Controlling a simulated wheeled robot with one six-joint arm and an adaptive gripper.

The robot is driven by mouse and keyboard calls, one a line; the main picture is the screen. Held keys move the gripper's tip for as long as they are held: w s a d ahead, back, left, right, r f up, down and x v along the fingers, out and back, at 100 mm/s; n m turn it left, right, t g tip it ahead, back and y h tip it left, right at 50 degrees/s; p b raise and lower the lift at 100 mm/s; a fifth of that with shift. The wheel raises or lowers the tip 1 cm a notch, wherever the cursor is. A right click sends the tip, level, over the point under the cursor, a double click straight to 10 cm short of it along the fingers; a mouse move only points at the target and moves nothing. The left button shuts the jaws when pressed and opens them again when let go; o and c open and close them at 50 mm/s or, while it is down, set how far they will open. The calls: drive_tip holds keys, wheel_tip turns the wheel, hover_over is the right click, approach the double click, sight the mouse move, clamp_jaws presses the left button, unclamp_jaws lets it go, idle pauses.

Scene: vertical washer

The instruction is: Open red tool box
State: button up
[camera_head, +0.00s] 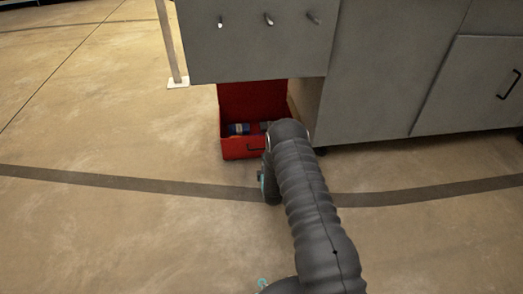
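The red tool box (243,149) stands on the floor beneath the grey cabinet. Its lid (250,97) is raised upright at the back, so the box is open. A dark handle (256,148) is on its front face. Blue and pale items (239,129) show inside. My arm reaches up from the bottom of the picture and bends down just in front of the box's right side, covering part of it. The fingers of my gripper cannot be made out past the wrist. Whether my arm touches the box cannot be told.
A grey cabinet (375,75) with several knobs and a dark handle (509,84) fills the top right, overhanging the box. A thin post (168,40) on a pale foot stands to the left. The floor (110,125) is clear at left and in front.

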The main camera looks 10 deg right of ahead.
sight(261, 149)
drive_tip(key=b+x, duration=0.1)
drive_tip(key=x, duration=0.9)
drive_tip(key=shift+w+b, duration=0.2)
drive_tip(key=shift+b, duration=0.1)
drive_tip(key=shift+c, duration=0.3)
clamp_jaws()
